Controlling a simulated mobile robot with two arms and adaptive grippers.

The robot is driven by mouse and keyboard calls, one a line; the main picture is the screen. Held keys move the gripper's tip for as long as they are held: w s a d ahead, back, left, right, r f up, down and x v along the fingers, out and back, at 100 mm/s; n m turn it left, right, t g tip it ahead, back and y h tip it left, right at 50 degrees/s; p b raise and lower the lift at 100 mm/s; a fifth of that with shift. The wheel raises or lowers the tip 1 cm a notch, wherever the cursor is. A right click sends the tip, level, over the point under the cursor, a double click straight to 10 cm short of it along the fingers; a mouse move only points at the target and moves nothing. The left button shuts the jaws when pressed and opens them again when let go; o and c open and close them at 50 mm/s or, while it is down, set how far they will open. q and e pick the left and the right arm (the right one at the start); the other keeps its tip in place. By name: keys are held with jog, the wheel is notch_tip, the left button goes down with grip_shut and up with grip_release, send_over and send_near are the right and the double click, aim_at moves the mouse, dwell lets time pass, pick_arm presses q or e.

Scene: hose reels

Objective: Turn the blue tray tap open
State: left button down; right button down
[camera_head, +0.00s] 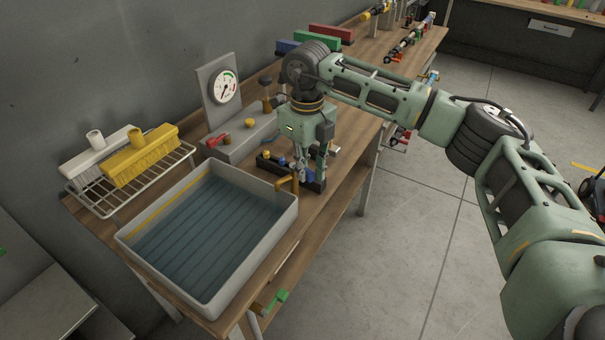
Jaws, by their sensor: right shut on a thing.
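My right gripper (308,177) points down at a dark manifold block (270,165) beside the tray. It is shut on the blue tray tap, which is mostly hidden between the fingers, so its turn angle cannot be read. Further left on the block stand a yellow knob (266,154) and a small blue knob (282,161). A brass spout (294,180) reaches over the right corner of the grey tray (205,306), which has a dark blue ribbed inside. Whether water runs cannot be told. My left gripper is out of view.
A grey gauge stand (207,92) with a red lever (217,141) stands behind the block. A wire rack (110,208) holds a white brush (100,158) and a yellow brush (141,156). A green tap (277,300) sticks out below the bench front.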

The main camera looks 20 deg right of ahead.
aim_at(309, 168)
jog(key=shift+w+d+n+b, duration=0.15)
jog(key=shift+d+n+b, duration=0.15)
jog(key=shift+n, duration=0.4)
jog(key=c, duration=1.7)
grip_release()
jog(key=shift+r, duration=0.1)
notch_tip(309, 168, up, 12)
jog(key=shift+f, duration=0.1)
